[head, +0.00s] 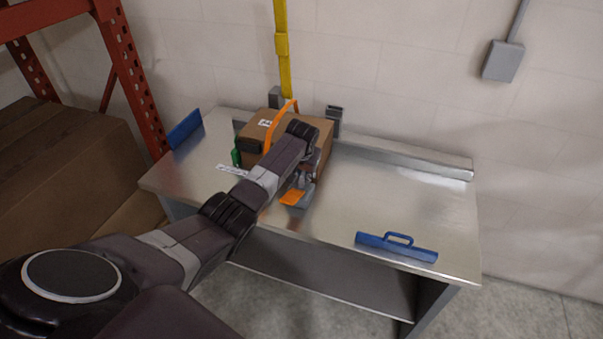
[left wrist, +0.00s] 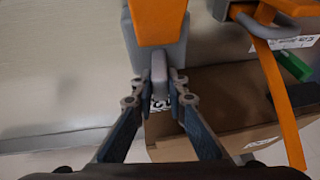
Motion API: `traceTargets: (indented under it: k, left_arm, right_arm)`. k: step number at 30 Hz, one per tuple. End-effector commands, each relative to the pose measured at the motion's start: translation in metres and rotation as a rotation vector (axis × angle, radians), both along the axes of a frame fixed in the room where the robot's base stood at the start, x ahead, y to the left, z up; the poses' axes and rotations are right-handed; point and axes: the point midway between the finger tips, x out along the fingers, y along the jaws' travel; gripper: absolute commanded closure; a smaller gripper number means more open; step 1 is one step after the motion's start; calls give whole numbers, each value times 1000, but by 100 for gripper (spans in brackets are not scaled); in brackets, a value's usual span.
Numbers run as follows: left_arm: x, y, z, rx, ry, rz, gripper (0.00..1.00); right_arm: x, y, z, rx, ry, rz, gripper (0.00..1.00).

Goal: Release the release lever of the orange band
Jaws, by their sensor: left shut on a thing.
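The orange band (head: 283,122) runs over a cardboard box (head: 317,128) on the metal bench. The band also shows at the right of the left wrist view (left wrist: 281,92). A grey buckle body with an orange flap (head: 292,198) sits at the box's near side. In the left wrist view the orange flap (left wrist: 158,20) is at the top, and a grey lever (left wrist: 158,66) sticks out below it. My left gripper (left wrist: 161,82) is shut on this grey lever, one fingertip on each side. In the head view my left arm hides part of the box and buckle.
The metal bench (head: 415,205) is clear to the right of the box, except a blue handled bar (head: 397,243) at the front edge. A blue plate (head: 185,129) stands at the left edge. A green piece (head: 236,157) is beside the box. An orange rack (head: 135,80) stands left.

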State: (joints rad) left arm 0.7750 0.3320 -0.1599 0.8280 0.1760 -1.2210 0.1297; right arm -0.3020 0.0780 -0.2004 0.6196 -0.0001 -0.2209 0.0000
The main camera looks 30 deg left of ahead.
Motion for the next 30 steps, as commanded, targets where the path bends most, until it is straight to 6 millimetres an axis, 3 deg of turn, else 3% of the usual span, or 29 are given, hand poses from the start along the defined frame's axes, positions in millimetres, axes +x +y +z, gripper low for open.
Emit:
traceTargets:
  k: [9, 20, 21, 25, 30]
  left_arm:
    - [1, -11, -5, 216, 56, -1, 100]
    - [1, -11, -4, 234, 60, 0, 100]
    - [1, -11, -4, 233, 60, 0, 84]
    - [1, -11, -4, 233, 59, -1, 70]
    - [2, -10, -3, 233, 57, 0, 70]
  right_arm:
    - [1, 0, -2, 0, -1, 0, 100]
    - [2, 0, -2, 0, -3, 0, 100]
    - [2, 0, -2, 0, -3, 0, 100]
    - [2, -1, -2, -1, -3, 0, 100]
    - [2, -2, -2, -2, -4, 1, 100]
